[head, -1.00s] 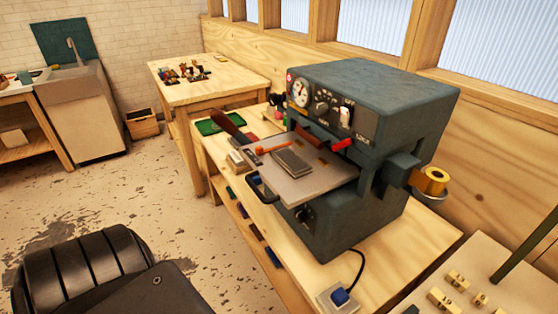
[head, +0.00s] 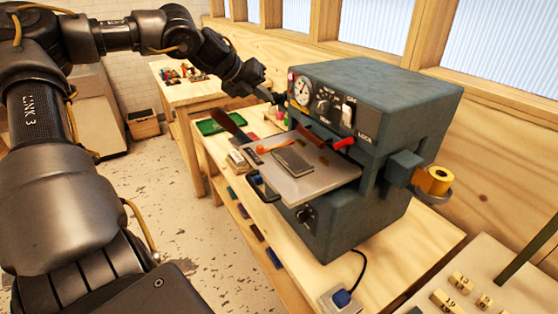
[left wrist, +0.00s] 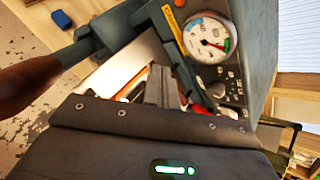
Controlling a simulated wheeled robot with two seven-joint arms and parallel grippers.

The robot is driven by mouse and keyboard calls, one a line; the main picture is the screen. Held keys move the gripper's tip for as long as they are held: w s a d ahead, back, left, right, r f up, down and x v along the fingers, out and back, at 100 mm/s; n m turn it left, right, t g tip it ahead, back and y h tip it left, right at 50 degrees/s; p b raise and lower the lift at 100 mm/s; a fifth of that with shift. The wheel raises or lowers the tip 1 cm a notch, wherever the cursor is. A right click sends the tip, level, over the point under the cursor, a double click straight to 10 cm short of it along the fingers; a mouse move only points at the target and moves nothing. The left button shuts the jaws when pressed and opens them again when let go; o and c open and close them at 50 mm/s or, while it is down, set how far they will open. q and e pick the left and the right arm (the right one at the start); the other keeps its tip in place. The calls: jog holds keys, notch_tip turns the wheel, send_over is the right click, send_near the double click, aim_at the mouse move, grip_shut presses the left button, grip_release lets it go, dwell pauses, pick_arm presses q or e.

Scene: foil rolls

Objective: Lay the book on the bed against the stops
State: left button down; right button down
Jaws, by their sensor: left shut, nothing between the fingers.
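A flat grey book (head: 292,160) lies on the pale grey bed (head: 312,184) that sticks out of the front of the blue-grey press (head: 372,105). Whether it touches any stops is too small to tell. My left gripper (head: 268,97) is at the press's far left corner, beside the dial and above the level of the bed, apart from the book. It is shut and empty. In the left wrist view its fingers (left wrist: 160,86) point toward the press front, below the dial (left wrist: 208,38). My right gripper is not in view.
An orange stick (head: 276,149) lies on the bed. A black loop handle (head: 262,187) is at its front. A gold foil roll (head: 436,180) sticks out at the press's right.

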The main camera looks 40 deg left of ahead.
pick_arm(q)
jog(key=s+d+f+m+g+y, duration=0.2)
jog(key=s+d+m+g, duration=0.45)
jog(key=s+d, duration=0.6)
jog(key=p, duration=0.2)
send_near(281, 170)
jog(key=shift+m, duration=0.35)
jog(key=s+f, duration=0.1)
jog(key=f, duration=0.2)
jog(key=s+f, duration=0.1)
jog(key=f, duration=0.1)
jog(key=shift+s+f, duration=0.2)
jog(key=shift+s, duration=0.15)
jog(key=w+p, duration=0.1)
jog(key=w, duration=0.2)
jog(key=shift+f+p, duration=0.1)
jog(key=shift+p, duration=0.25)
jog(key=shift+w+d+f, duration=0.1)
jog(key=shift+w+d, duration=0.05)
jog(key=shift+w, duration=0.45)
